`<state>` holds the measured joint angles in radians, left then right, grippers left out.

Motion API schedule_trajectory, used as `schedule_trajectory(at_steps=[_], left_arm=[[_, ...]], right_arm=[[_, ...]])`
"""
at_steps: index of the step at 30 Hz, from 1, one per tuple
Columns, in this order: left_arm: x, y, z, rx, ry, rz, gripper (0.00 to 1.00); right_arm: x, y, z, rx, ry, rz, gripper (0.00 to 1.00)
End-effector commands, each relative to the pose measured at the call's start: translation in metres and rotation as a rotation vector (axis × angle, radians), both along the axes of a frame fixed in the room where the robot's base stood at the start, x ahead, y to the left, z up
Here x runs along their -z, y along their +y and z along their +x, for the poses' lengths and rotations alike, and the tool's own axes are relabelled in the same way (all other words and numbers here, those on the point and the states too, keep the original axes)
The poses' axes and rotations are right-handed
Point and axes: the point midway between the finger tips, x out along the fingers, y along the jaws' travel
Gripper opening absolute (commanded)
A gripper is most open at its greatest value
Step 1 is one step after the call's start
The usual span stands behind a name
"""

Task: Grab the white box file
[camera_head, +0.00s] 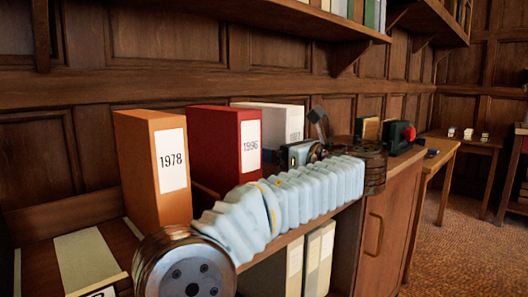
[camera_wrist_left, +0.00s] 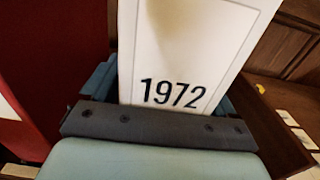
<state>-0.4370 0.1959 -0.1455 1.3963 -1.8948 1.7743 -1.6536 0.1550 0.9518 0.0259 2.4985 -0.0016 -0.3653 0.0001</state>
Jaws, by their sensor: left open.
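The white box file (camera_head: 268,108) stands upright on the shelf, right of the red file, its lower part hidden behind the red file and my arm. In the left wrist view the white box file (camera_wrist_left: 190,50) fills the middle, its spine reading 1972. My left gripper (camera_head: 305,148) is at the file's spine side in the head view. In the left wrist view my left gripper (camera_wrist_left: 163,92) is open, with a blue-grey finger on each side of the file's spine. I cannot tell whether the fingers touch it. My right gripper is in neither view.
A red file (camera_head: 215,140) marked 1996 stands just left of the white one. An orange file (camera_head: 140,165) marked 1978 stands further left. Black and red items (camera_head: 400,135) stand to the right. A wall shelf (camera_head: 270,14) hangs above. Pale files (camera_head: 318,262) stand below.

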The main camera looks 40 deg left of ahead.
Motion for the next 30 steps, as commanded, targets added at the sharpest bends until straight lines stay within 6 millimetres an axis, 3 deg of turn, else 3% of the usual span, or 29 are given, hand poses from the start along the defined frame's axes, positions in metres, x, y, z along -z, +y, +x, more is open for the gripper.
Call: schedule_trajectory(at_steps=[6, 23, 30], left_arm=[[-0.0001, 0.0005, 0.0001, 0.001, 0.0, 0.0, 0.85], [0.0001, 0.0, 0.0002, 0.001, 0.0, 0.0, 0.0], [-0.0027, 0.0001, 0.0, 0.001, -0.002, 0.002, 0.0]], right_arm=[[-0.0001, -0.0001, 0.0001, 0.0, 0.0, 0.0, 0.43], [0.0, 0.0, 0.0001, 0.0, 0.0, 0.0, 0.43], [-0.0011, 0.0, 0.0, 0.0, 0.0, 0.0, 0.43]])
